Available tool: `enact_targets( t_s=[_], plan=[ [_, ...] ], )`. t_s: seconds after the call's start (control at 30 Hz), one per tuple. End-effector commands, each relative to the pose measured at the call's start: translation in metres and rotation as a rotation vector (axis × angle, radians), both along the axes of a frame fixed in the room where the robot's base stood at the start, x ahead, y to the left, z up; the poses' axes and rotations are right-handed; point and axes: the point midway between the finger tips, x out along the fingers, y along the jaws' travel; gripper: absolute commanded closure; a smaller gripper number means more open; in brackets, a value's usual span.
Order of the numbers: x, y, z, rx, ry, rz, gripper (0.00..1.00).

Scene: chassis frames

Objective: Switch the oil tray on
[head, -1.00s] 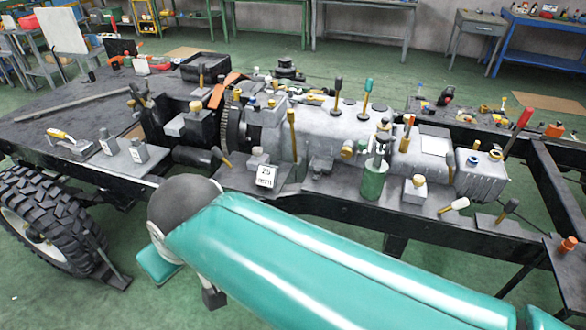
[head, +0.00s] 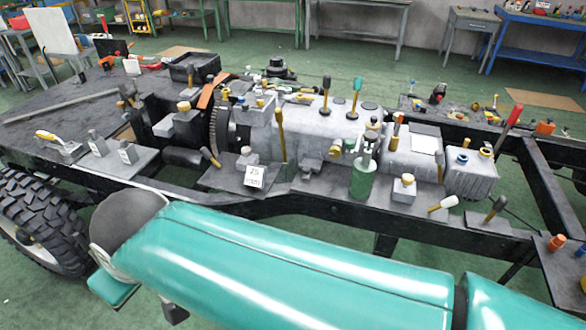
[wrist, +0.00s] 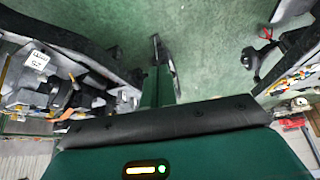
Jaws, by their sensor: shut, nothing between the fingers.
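I cannot tell which part is the oil tray or its switch. An open black tray (head: 193,67) sits on the dark deck at the back left. Several levers and knobs stand on the chassis, among them a yellow-handled lever (head: 281,134), a green-capped lever (head: 356,95) and a red-handled lever (head: 509,128). A green cylinder (head: 362,180) stands near the front rail. My gripper (wrist: 158,48) is shut and empty over the green floor in the wrist view, apart from the machinery. The head view does not show its fingertips.
My teal arm crosses the foreground. A white card marked 25 (head: 256,176) stands on a plate near the front rail. A big tyre (head: 40,215) is at left.

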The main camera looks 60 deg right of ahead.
Motion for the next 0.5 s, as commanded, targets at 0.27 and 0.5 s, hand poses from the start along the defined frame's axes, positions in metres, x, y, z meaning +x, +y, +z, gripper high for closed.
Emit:
enact_targets(
  t_s=[0.27, 0.5],
  plan=[
    [0.019, -0.015, 0.004, 0.029, 0.02, -0.06, 1.0],
    [0.083, -0.082, 0.003, 0.105, 0.075, -0.284, 1.0]
  ],
)
